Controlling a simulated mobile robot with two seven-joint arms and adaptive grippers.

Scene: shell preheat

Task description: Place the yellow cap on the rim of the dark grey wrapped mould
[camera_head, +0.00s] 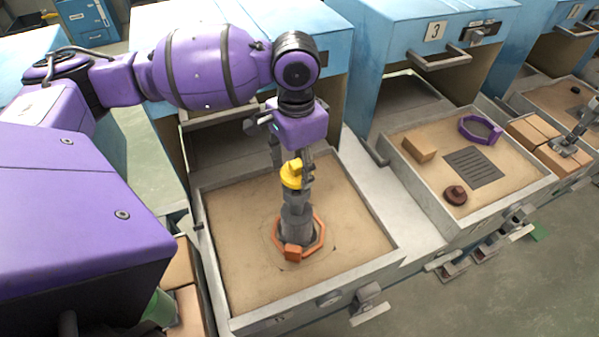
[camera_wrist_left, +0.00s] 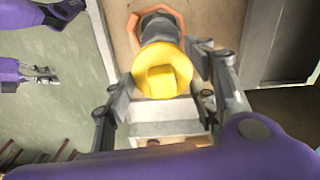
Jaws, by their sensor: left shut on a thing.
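The yellow cap (camera_head: 291,174) is between the fingers of my left gripper (camera_head: 290,178), which is shut on it. It also shows in the left wrist view (camera_wrist_left: 162,72), with the fingers on either side. The dark grey wrapped mould (camera_head: 297,222) stands upright in the sand tray, directly below the cap in the head view. In the left wrist view the mould (camera_wrist_left: 158,27) shows behind the cap, partly hidden by it. I cannot tell whether the cap touches the rim. An orange ring (camera_head: 321,239) lies around the mould's foot. My right gripper is not seen clearly.
The sand tray (camera_head: 375,258) has raised metal walls. A second tray (camera_head: 440,201) at right holds a tan block (camera_head: 419,149), a purple ring (camera_head: 480,129), a dark grate (camera_head: 474,167) and a brown knob-like piece (camera_head: 455,195). Blue cabinets (camera_head: 400,40) stand behind.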

